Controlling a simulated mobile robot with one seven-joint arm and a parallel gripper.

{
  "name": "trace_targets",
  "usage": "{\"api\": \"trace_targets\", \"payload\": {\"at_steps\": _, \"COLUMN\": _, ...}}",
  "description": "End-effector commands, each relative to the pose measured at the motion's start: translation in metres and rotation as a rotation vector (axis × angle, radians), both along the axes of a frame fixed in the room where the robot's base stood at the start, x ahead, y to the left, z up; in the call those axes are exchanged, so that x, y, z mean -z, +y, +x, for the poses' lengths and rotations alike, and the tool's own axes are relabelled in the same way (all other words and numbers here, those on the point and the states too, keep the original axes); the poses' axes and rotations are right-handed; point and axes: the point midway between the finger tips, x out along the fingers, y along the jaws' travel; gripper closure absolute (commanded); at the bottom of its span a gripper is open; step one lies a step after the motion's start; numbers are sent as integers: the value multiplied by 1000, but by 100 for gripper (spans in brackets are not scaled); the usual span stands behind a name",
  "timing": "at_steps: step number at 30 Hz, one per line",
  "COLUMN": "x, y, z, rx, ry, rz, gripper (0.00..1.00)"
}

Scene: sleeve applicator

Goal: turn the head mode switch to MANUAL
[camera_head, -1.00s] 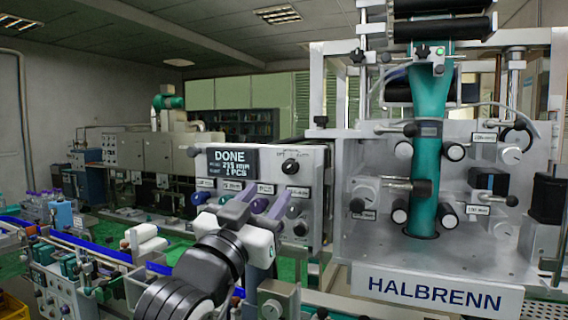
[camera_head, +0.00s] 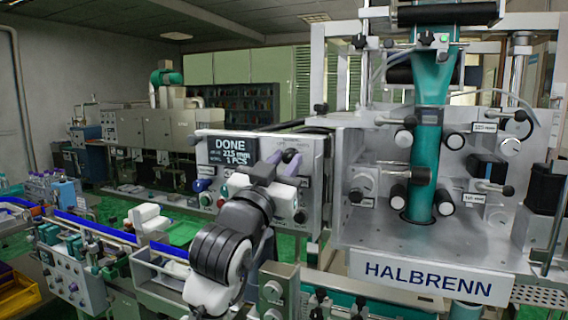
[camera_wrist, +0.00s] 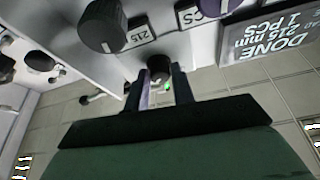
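The head mode switch appears to be the black knob (camera_head: 290,155) at the upper right of the grey control panel (camera_head: 313,165), right of the display. Its MANUAL marking is not readable. My gripper (camera_head: 285,161) is raised at this knob, its two fingers apart. In the wrist view, a black knob (camera_wrist: 158,68) shows between and just beyond the fingertips (camera_wrist: 161,80). The fingers stand on either side of it; I cannot tell whether they touch it. Part of the knob is hidden behind my right finger in the head view.
The display (camera_head: 233,150) reads DONE, 215 mm, 1 PCS. Another large black knob (camera_wrist: 103,26) is close by in the wrist view. The HALBRENN machine (camera_head: 432,278) with its green sleeve (camera_head: 427,140) stands right of the panel. A conveyor (camera_head: 85,230) lies at the left.

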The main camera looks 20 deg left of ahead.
Motion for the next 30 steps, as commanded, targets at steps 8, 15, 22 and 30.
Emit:
{"api": "trace_targets", "payload": {"at_steps": 8, "x": 0, "y": 0, "z": 0, "rx": 0, "ry": 0, "rz": -2, "gripper": 100}}
{"api": "trace_targets", "payload": {"at_steps": 15, "x": 0, "y": -1, "z": 0, "rx": 2, "ry": 1, "rz": -54, "gripper": 100}}
{"api": "trace_targets", "payload": {"at_steps": 22, "x": 0, "y": -4, "z": 0, "rx": 5, "ry": 7, "rz": -202, "gripper": 100}}
{"api": "trace_targets", "payload": {"at_steps": 30, "x": -1, "y": -5, "z": 0, "rx": 5, "ry": 15, "rz": -432, "gripper": 100}}
